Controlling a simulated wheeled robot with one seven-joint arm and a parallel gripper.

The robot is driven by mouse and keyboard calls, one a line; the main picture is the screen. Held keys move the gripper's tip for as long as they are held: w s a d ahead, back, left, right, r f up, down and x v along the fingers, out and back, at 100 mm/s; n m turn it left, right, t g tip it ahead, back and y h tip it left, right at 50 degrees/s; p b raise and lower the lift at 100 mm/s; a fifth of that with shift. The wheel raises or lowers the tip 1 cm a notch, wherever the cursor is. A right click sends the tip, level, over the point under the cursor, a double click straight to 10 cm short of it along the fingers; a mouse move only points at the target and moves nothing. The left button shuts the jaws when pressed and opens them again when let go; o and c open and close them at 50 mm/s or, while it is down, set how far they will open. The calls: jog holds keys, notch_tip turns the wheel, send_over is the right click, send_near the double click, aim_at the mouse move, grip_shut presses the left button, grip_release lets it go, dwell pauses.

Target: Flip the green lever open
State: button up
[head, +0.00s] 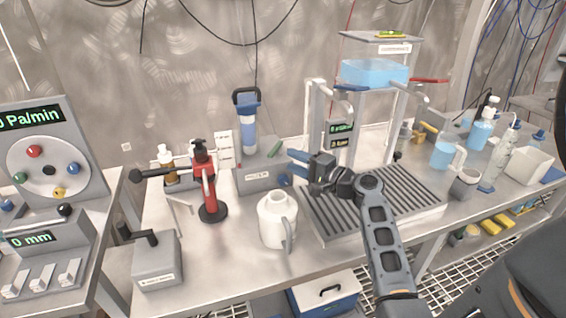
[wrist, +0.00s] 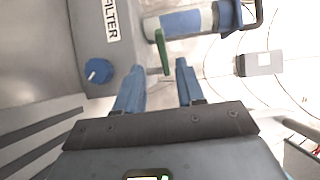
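The green lever (head: 274,148) sits on top of the grey filter box (head: 252,182), right of the upright blue-and-white filter cartridge (head: 249,128). In the wrist view the green lever (wrist: 164,52) stands out from the box beside the cartridge (wrist: 187,21). My gripper (head: 290,164) is just right of the box, its blue fingers pointing toward it. In the wrist view my gripper (wrist: 160,68) is open, with the lever's end near the gap between the fingertips. I cannot tell whether they touch. Nothing is held.
A blue knob (wrist: 98,70) is on the box front. A white jug (head: 277,222) stands in front, a red dispenser (head: 207,185) to the left. A ridged drip tray (head: 400,205) lies under my arm. A stand with a blue tank (head: 374,73) rises behind.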

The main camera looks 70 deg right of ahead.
aim_at(276, 153)
jog(key=shift+m+h, duration=0.5)
jog(key=shift+h, duration=0.3)
jog(key=b+x, duration=0.1)
jog(key=x, duration=0.1)
jog(key=b+x, duration=0.1)
jog(key=x, duration=0.2)
jog(key=a+b+x, duration=0.1)
jog(key=x, duration=0.2)
jog(key=shift+w, duration=0.2)
grip_shut()
